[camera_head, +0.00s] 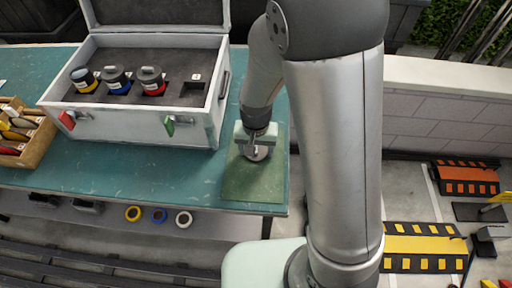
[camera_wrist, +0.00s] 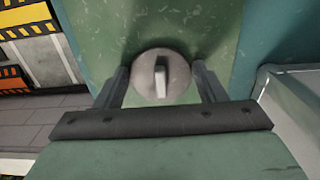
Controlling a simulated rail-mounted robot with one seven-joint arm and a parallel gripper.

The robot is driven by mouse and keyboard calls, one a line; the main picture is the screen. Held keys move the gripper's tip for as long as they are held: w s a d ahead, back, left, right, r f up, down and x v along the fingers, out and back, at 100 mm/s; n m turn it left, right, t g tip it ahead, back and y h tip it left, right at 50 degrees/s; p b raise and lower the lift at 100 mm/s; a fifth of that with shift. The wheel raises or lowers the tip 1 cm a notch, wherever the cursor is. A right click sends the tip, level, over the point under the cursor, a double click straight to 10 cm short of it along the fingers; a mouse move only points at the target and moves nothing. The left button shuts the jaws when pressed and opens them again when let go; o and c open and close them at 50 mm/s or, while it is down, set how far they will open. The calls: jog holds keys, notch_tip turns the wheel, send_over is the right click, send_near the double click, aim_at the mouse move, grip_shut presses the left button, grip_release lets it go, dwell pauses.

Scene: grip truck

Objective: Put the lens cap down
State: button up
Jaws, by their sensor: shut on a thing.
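The lens cap (camera_wrist: 174,64) is a round grey disc with a raised bar across its top. My gripper (camera_wrist: 161,82) is shut on it, with one finger at each side of its rim. In the head view my gripper (camera_head: 257,147) and the cap (camera_head: 257,154) are over the green mat (camera_head: 247,188) at the table's right end. The mat also shows in the wrist view (camera_wrist: 220,25). I cannot tell whether the cap touches the mat. Its underside is hidden.
An open silver case (camera_head: 150,128) stands left of my gripper. It holds lenses with yellow (camera_head: 85,80), blue (camera_head: 118,80) and red (camera_head: 152,82) bands. A wooden box (camera_head: 38,142) is at far left. The mat's front part is clear.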

jog(key=o, duration=1)
notch_tip(320, 180, up, 12)
jog(key=shift+n+t, duration=0.3)
jog(key=shift+n, duration=0.6)
jog(key=s+d+r, duration=0.1)
jog(key=s+d, duration=0.3)
jog(key=s+d+r, duration=0.1)
jog(key=s+d, duration=0.2)
jog(key=s, duration=0.2)
jog(key=s+d+r, duration=0.2)
jog(key=s+d, duration=0.2)
jog(key=shift+s+d, duration=0.3)
jog(key=shift+s, duration=0.1)
